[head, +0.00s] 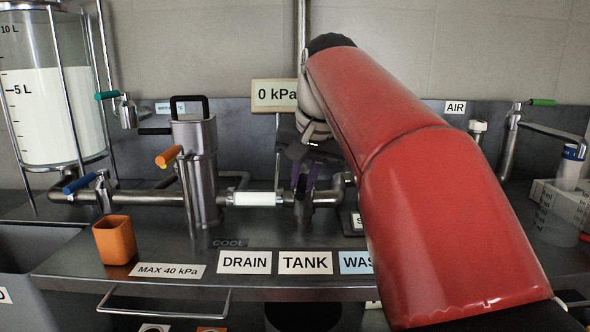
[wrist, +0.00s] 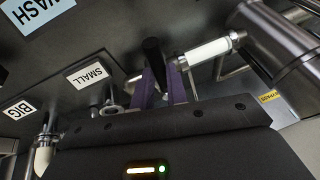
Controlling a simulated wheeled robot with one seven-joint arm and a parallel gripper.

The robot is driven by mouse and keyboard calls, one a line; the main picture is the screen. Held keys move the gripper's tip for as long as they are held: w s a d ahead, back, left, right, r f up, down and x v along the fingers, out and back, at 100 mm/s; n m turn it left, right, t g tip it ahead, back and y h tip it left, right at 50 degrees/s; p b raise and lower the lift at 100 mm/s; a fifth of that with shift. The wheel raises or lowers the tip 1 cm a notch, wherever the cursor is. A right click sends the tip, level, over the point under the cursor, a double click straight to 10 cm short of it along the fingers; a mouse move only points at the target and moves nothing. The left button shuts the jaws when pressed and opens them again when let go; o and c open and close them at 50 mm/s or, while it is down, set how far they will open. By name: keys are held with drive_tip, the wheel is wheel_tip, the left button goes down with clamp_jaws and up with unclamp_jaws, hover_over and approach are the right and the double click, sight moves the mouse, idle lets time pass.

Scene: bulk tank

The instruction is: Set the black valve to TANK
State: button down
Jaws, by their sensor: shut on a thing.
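My gripper (head: 305,187), with purple fingers, is over the pipe behind the label row in the head view. It also shows in the wrist view (wrist: 160,92), shut on the black valve handle (wrist: 152,52), a dark bar between the fingers. In the head view the handle is mostly hidden by my gripper and arm. The labels DRAIN (head: 245,263), TANK (head: 305,263) and WASH (head: 356,263), partly covered by my arm, lie on the bench front. I cannot tell which label the handle points to.
A 0 kPa display (head: 275,94) stands behind my gripper. A steel cylinder (head: 196,165) with an orange handle (head: 168,156) and a clear pipe section (head: 258,199) are to its left. An orange cup (head: 115,240) stands at left. SMALL (wrist: 88,75) and BIG (wrist: 17,110) labels are near.

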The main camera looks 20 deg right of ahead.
drive_tip(key=shift+s+d+n, duration=0.15)
drive_tip(key=shift+d+n, duration=0.1)
drive_tip(key=shift+n, duration=0.15)
drive_tip(key=c, duration=1.4)
unclamp_jaws()
drive_tip(key=shift+r, duration=0.1)
drive_tip(key=p+v, duration=0.2)
drive_tip(key=v, duration=0.5)
drive_tip(key=shift+s+d+r, duration=0.15)
drive_tip(key=shift+r, duration=0.15)
